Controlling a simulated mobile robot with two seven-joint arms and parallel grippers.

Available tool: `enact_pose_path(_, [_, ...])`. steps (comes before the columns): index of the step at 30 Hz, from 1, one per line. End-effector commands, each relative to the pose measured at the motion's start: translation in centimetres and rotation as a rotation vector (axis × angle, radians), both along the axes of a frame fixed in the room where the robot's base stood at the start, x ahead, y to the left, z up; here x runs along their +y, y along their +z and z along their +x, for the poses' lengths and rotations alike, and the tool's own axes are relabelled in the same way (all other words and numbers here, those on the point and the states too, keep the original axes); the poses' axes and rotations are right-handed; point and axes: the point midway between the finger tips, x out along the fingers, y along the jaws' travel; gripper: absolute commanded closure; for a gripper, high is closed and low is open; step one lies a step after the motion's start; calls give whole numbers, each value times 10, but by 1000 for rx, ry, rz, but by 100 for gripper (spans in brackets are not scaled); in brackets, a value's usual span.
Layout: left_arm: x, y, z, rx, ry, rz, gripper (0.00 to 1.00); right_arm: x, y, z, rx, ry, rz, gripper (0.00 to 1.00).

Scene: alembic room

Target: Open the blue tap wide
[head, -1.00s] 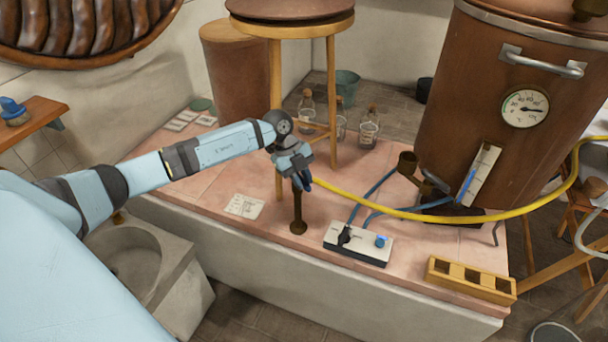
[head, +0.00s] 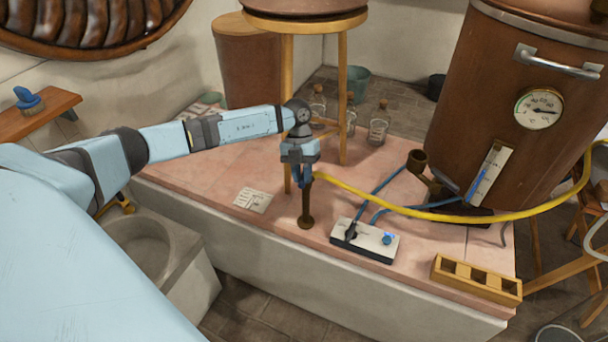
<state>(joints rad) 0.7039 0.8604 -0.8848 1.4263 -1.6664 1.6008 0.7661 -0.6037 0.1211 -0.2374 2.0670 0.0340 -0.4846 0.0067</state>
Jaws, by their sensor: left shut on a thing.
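A dark brown standpipe (head: 306,213) stands upright on the pink tiled platform, with the yellow hose (head: 400,210) leading off from its top. My left gripper (head: 302,178) points down over the top of the standpipe and is shut on the blue tap there. Only a little blue shows between and beside the fingers; the gripper hides most of the tap, so how far it is turned cannot be told. My right gripper is not in view.
A white control box (head: 366,241) with a black lever and a blue knob sits right of the standpipe. A wooden rack (head: 477,279) lies near the front edge. A wooden stool (head: 342,100) stands close behind my gripper; a copper boiler (head: 490,110) stands right.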

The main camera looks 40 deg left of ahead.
Motion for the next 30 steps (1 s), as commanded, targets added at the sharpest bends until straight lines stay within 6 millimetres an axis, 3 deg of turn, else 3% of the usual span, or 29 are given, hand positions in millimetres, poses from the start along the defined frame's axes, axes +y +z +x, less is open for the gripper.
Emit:
enact_pose_path(20, [3,1,0,-2,-56,2,100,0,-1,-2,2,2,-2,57])
enact_pose_path(21, [3,1,0,-2,-56,2,71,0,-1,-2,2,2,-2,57])
enact_pose_path(23, [3,1,0,-2,-56,2,57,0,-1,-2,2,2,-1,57])
enact_pose_path(30, [2,0,0,-2,-57,1,55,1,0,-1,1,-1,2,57])
